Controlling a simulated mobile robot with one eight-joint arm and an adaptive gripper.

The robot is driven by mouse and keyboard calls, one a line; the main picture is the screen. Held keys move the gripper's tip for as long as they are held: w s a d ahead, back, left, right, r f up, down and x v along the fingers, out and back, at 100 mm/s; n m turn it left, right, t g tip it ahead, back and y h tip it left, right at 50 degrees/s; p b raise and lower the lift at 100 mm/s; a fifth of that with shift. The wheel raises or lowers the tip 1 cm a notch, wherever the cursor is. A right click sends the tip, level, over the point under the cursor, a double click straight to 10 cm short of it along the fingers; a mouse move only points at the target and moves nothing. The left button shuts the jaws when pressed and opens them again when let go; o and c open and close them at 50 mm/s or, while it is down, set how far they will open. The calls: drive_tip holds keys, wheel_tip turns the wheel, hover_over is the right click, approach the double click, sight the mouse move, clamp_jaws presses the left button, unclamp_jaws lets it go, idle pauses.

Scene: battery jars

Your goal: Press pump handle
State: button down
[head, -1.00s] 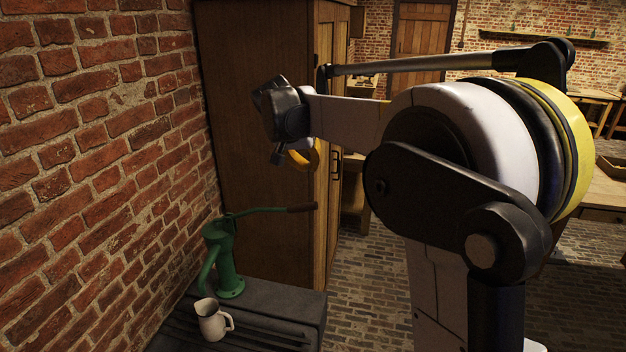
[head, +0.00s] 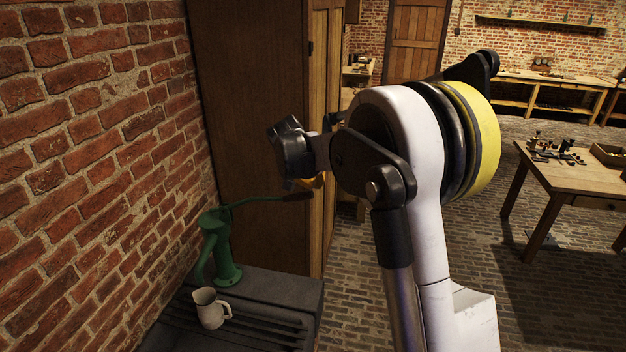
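A green hand pump (head: 221,252) stands upright on a dark stone sink slab beside the brick wall. Its pump handle (head: 262,199) is a thin green lever running to the right, with a brown grip (head: 299,195) at its end. The handle is raised and close to level. The end of my arm, with a dark wrist part and a bit of orange, hangs just above the brown grip. My gripper's fingers are hidden behind my arm, so I cannot tell if they touch the grip or are open.
A cream jug (head: 210,308) stands on the dark slab (head: 285,297) below the pump spout. A tall wooden cupboard (head: 255,110) stands behind the pump. The brick wall (head: 90,180) is close on the left. A wooden table (head: 575,176) with small items is at the right.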

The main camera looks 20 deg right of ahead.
wheel_tip(320, 180, down, 22)
drive_tip(key=s+d+m+t+y+b, duration=0.1)
drive_tip(key=d+m+t+y+b, duration=0.1)
drive_tip(key=b, duration=1.4)
drive_tip(key=shift+s+t+y, duration=0.4)
drive_tip(key=shift+t+y, duration=0.4)
drive_tip(key=shift+y, duration=0.3)
drive_tip(key=shift+a, duration=0.1)
